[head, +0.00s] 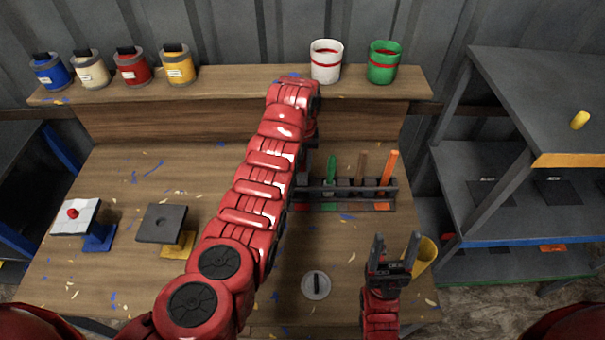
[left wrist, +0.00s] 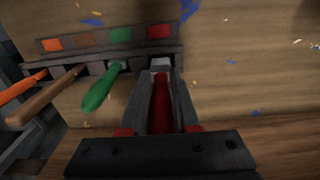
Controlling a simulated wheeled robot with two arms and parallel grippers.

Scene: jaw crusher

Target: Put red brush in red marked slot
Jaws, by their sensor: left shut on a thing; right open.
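The red brush (left wrist: 162,103) is between the fingers of my left gripper (left wrist: 161,78), which is shut on it. In the left wrist view its far end is close to the rack's red mark (left wrist: 159,31); I cannot tell whether it is inside the slot. The dark brush rack (head: 346,207) stands on the workbench, also seen in the left wrist view (left wrist: 180,57). In the head view my left arm hides the left gripper and the red brush. My right gripper (head: 396,246) is open and empty at the bench's front right.
Green (head: 331,167), brown (head: 361,168) and orange (head: 389,172) brushes stand in the rack. A yellow cup (head: 424,256) is close to my right gripper. A round grey lid (head: 315,285) lies near the front. Paint cans and buckets line the back shelf (head: 230,80).

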